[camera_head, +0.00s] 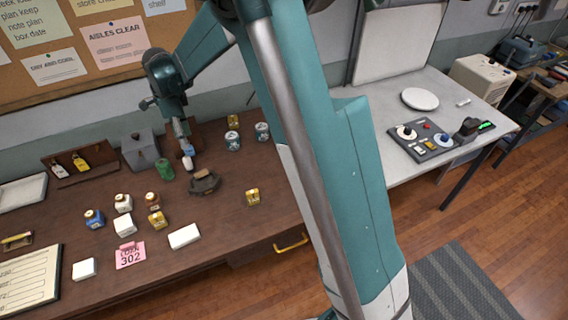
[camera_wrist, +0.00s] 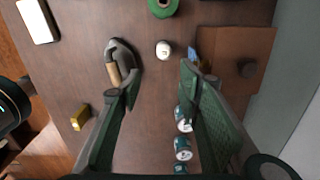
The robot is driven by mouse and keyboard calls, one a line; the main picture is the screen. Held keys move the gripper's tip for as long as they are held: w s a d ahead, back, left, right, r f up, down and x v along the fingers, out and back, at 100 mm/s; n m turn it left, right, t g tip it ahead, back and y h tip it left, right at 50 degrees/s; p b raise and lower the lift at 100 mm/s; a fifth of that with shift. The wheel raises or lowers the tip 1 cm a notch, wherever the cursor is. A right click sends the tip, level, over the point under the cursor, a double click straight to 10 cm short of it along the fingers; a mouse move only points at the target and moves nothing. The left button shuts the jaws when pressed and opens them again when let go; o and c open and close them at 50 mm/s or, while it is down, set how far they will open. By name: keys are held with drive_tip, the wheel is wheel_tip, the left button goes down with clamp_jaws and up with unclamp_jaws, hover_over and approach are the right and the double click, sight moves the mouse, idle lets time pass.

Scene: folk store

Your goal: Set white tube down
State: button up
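A small white tube (camera_head: 188,163) shows just below my gripper (camera_head: 187,151) on the brown desk in the head view. In the wrist view a small white rounded thing (camera_wrist: 163,50), seen from above, seems to be this same tube. It lies ahead of the gap between my fingers. My gripper (camera_wrist: 152,82) has its two green fingers wide apart, with bare desk visible between them. No contact between fingers and tube is visible. The tube's lower part is hard to make out.
A dark iron (camera_head: 205,182) and a green spool (camera_head: 164,168) stand close to the tube. Bottles, a pink card (camera_head: 130,255) and a white box (camera_head: 184,236) occupy the front left.

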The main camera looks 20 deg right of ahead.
drive_tip(key=s+d+r+n+t, duration=0.3)
drive_tip(key=s+d+r+n, duration=0.5)
drive_tip(key=s+d+r, duration=0.7)
drive_tip(key=s+d+n+t, duration=0.1)
drive_tip(key=s+d+n, duration=0.1)
drive_tip(key=s, duration=0.6)
drive_tip(key=s+d+n+t, duration=0.1)
drive_tip(key=s+d+n, duration=0.2)
drive_tip(key=s, duration=0.6)
drive_tip(key=s+d+n+t, duration=0.2)
drive_tip(key=s+n, duration=0.3)
drive_tip(key=s, duration=0.4)
drive_tip(key=shift+d+r+n, duration=0.35)
drive_tip(key=shift+d+n, duration=0.05)
drive_tip(key=shift+d, duration=0.15)
idle(3.3)
